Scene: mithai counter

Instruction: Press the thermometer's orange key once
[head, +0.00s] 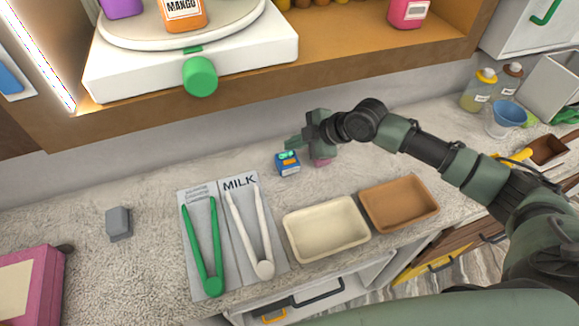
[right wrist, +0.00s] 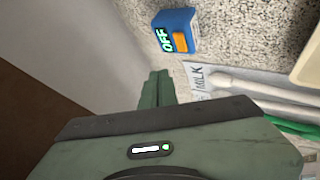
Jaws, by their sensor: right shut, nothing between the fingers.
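The thermometer is a small blue box (head: 288,168) on the counter near the back wall. In the right wrist view the thermometer (right wrist: 168,18) has a display reading OFF and an orange key (right wrist: 180,42) on its face. My right gripper (head: 293,143) is shut and empty, its green fingers pointing left, just above and behind the thermometer in the head view. In the right wrist view the fingertips (right wrist: 159,74) are apart from the orange key, with a gap between. My left gripper is not in view.
A pink object (head: 321,162) lies under my right gripper, partly hidden. Green tongs (head: 204,245) and white tongs (head: 250,235) lie on grey mats, one labelled MILK. A cream tray (head: 326,229) and brown tray (head: 399,203) stand in front.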

